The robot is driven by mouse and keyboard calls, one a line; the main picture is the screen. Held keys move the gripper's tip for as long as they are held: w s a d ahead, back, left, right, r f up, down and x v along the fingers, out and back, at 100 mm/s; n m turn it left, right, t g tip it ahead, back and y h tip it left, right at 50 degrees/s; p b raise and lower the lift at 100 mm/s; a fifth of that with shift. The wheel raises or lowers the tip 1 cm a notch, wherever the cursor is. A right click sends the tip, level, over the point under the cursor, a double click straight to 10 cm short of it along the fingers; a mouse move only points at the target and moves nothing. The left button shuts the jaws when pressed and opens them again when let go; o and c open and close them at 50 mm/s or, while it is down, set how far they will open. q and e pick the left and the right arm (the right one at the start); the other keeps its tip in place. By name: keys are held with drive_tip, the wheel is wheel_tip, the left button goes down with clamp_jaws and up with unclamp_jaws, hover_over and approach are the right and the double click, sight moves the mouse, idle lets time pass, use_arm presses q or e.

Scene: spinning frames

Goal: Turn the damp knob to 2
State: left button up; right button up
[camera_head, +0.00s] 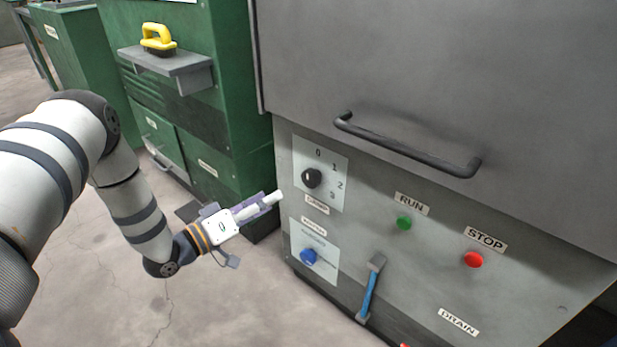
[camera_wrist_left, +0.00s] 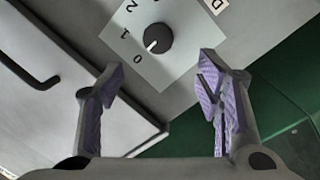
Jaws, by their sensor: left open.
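The damp knob (camera_head: 312,178) is a round black dial on a pale plate (camera_head: 335,160) marked 0, 1, 2, 3, with a DAMP label below it. In the left wrist view the knob (camera_wrist_left: 158,38) has a white mark that points towards the 0. My left gripper (camera_head: 272,198) is to the left of the knob and a little lower in the head view, apart from it. In the left wrist view its two fingers (camera_wrist_left: 160,85) are spread and empty, with the knob beyond their tips. My right gripper is not in view.
A green RUN button (camera_head: 404,222), a red STOP button (camera_head: 473,260) and a blue-handled lever (camera_head: 370,290) are to the right. A black bar handle (camera_head: 405,147) juts out above. A green cabinet (camera_head: 225,90) stands behind.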

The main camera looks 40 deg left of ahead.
sight(307, 180)
use_arm(q)
drive_tip(key=b+x, duration=0.2)
drive_tip(key=x, duration=0.9)
drive_tip(key=shift+d, duration=0.1)
drive_tip(key=shift+c, duration=0.5)
drive_tip(key=c, duration=1.1)
